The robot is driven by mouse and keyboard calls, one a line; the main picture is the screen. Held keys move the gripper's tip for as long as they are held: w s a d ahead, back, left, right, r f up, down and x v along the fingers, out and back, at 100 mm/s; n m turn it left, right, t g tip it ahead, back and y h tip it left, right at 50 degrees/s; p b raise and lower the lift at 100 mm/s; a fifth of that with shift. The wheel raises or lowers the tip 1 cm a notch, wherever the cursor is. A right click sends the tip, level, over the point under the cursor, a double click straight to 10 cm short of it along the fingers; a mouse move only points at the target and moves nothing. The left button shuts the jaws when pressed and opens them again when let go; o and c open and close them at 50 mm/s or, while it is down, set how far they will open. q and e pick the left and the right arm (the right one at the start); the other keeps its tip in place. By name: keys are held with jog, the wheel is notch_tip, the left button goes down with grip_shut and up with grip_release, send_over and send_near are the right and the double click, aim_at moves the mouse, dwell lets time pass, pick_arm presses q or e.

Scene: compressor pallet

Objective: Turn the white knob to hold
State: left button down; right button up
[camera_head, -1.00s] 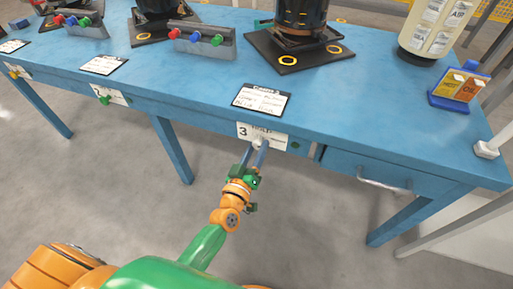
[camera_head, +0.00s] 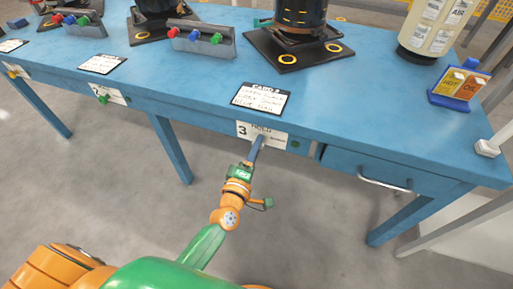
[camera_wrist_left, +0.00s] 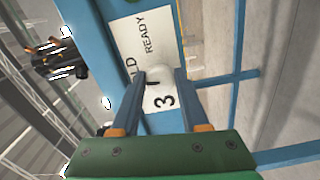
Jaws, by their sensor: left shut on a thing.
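The white knob (camera_wrist_left: 160,73) sits on the white label plate marked 3 (camera_head: 275,138) on the blue table's front edge. In the left wrist view the plate (camera_wrist_left: 150,38) shows READY and part of HOLD, its start hidden by a finger. My left gripper (camera_head: 257,145) reaches up to the plate, and its fingers are shut on the knob, one on each side. The gripper is seen edge-on in the head view and hides most of the knob there. I cannot tell which word the knob points to. My right gripper is not in view.
A drawer handle (camera_head: 385,184) sticks out to the right of the plate. A written card (camera_head: 260,98) lies on the table above. The floor below is clear.

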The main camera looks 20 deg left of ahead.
pick_arm(q)
jog(key=shift+f+n, duration=0.1)
jog(key=shift+n, duration=0.8)
jog(key=shift+c, duration=2.2)
grip_release()
jog(key=shift+s, duration=0.15)
jog(key=s, duration=0.7)
jog(key=shift+a, duration=0.15)
